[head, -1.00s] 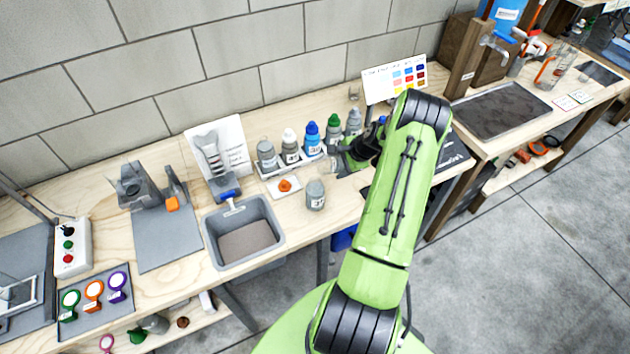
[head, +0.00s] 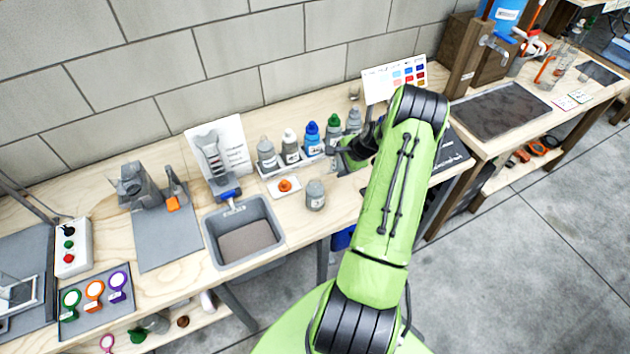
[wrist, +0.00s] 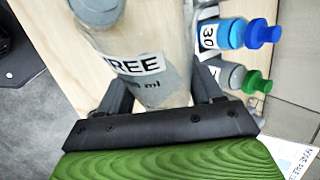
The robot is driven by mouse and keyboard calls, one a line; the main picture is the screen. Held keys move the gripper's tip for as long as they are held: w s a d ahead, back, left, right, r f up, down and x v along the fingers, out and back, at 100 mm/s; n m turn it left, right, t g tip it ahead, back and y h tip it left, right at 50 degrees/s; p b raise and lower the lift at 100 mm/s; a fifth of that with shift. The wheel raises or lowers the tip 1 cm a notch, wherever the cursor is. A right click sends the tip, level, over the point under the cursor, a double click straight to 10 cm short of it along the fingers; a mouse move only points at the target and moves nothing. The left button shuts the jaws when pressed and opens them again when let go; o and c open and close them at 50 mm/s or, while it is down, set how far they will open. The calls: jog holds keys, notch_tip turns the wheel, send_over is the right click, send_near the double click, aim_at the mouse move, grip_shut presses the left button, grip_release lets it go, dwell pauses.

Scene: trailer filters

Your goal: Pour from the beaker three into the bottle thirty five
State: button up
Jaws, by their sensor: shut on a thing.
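My gripper (wrist: 165,105) is shut on a clear beaker (wrist: 150,50); its label reads "...REE" above "ml". In the head view my gripper (head: 345,161) is over the bench, largely hidden by my arm, and the beaker is barely visible there. A grey open bottle (head: 315,196) stands on the bench just left of and in front of my gripper. Its label is too small to read, so I cannot confirm that it is bottle thirty five. A grey round thing (wrist: 97,9), probably this bottle, shows beside the beaker in the wrist view. I cannot see any liquid stream.
Several capped bottles stand in a row behind, including a blue one (head: 312,139) marked 30 in the wrist view. An orange cap (head: 285,185) lies on a white tray (head: 270,190). A sink (head: 243,232) is to the left, a sign (head: 394,78) behind.

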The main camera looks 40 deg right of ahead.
aim_at(338, 155)
jog(key=shift+d+r+n+h, duration=0.1)
jog(key=shift+r+n+h, duration=0.2)
jog(key=shift+r+h, duration=0.8)
dwell(2.5)
jog(key=shift+a+r+n+h+b, duration=0.35)
jog(key=shift+r+h+b, duration=0.4)
jog(key=shift+h+b, duration=0.4)
dwell(2.2)
